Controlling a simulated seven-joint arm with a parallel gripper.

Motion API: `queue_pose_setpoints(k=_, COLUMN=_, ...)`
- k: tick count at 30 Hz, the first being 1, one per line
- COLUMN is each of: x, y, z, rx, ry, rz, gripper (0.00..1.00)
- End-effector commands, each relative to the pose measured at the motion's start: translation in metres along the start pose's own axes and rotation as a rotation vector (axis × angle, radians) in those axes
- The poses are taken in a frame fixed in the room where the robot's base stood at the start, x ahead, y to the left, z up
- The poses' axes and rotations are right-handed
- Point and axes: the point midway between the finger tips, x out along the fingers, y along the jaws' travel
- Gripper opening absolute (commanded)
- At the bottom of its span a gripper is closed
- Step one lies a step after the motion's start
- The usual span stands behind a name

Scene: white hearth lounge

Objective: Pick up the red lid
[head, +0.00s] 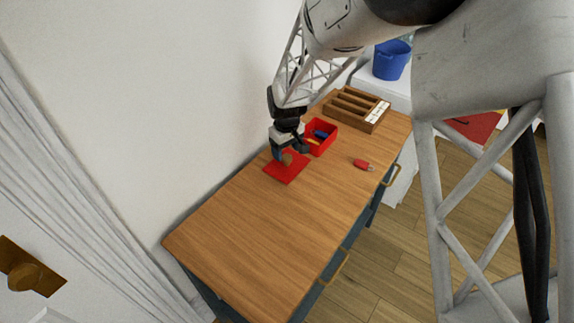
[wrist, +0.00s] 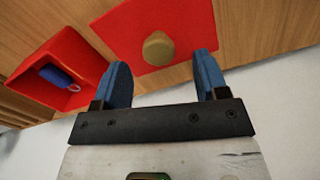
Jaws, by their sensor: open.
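The red lid (head: 281,172) is a flat red square lying on the wooden table, with a round tan knob (wrist: 158,48) at its middle. The lid also fills the upper middle of the wrist view (wrist: 185,20). My gripper (head: 284,157) is over the lid. In the wrist view my gripper (wrist: 160,80) has its two blue fingers apart, with nothing between them. The knob lies ahead of the gap between the fingertips. In the head view my gripper hides part of the lid.
An open red box (head: 333,139) holding a blue item (head: 321,134) stands beside the lid. A wooden divided tray (head: 371,121) and a small red object (head: 361,163) are farther along the table (head: 260,235). The table's near part is clear. A wall runs along its left side.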

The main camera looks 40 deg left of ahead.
Motion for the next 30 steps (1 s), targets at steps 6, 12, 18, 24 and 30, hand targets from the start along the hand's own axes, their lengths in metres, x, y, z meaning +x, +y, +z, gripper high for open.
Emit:
queue_pose_setpoints(k=6, x=0.025, y=0.002, z=-0.001, rx=0.000, ry=-0.002, rz=-0.001, gripper=0.67)
queue_pose_setpoints(k=12, x=0.040, y=0.002, z=-0.001, rx=0.000, ry=-0.001, rz=0.000, gripper=0.67)
queue_pose_setpoints(k=18, x=0.041, y=0.002, z=-0.001, rx=0.000, ry=0.000, rz=0.000, gripper=0.67)
queue_pose_setpoints(k=24, x=0.041, y=0.002, z=-0.001, rx=0.000, ry=0.000, rz=0.000, gripper=0.67)
queue_pose_setpoints(k=30, x=0.041, y=0.002, z=-0.001, rx=0.000, ry=0.000, rz=0.000, gripper=0.64)
